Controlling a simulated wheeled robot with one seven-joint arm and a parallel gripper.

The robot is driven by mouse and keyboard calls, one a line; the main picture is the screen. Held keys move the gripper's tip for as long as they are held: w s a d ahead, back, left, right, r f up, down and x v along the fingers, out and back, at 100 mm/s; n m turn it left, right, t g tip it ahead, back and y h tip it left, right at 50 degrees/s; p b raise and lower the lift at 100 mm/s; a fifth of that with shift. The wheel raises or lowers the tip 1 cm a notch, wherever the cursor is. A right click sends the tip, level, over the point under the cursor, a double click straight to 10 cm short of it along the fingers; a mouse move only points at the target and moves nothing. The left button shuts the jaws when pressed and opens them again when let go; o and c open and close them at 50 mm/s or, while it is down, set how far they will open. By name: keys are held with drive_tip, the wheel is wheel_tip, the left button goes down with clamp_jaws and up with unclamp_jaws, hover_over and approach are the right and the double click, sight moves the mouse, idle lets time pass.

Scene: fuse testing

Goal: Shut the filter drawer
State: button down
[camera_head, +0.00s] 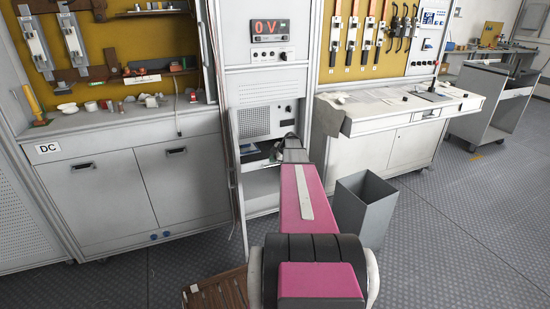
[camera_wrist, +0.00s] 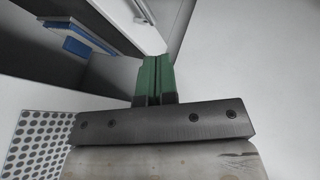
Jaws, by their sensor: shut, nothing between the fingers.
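The grey centre cabinet in the head view has a perforated panel (camera_head: 254,122), with a dark bay below it. A dark, partly bluish item (camera_head: 252,153) shows in that bay. It may be the filter drawer, but my arm covers part of it. My gripper (camera_wrist: 157,68) has green fingers, pressed together and empty, beside a pale flat surface in the wrist view. A blue-edged flat part (camera_wrist: 75,40) lies in a recess to the upper left of the fingertips, apart from them. In the head view my fingers are hidden behind the end of my arm at the bay's right side.
An open grey bin (camera_head: 365,205) stands on the floor right of my arm. A desk (camera_head: 400,108) is at the right and a DC cabinet (camera_head: 105,200) at the left. A brown slatted item (camera_head: 218,292) lies at the bottom.

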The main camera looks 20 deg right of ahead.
sight(261, 160)
drive_tip(key=w+f, duration=0.1)
drive_tip(key=w, duration=0.1)
drive_tip(key=w+a+f, duration=0.1)
drive_tip(key=w+f, duration=0.2)
drive_tip(key=w, duration=0.1)
drive_tip(key=shift+w+a+f, duration=0.1)
drive_tip(key=shift+a+f, duration=0.1)
drive_tip(key=shift+a, duration=0.1)
drive_tip(key=shift+w, duration=0.25)
drive_tip(key=w, duration=0.4)
drive_tip(key=shift+w+d, duration=0.1)
drive_tip(key=shift+s, duration=0.35)
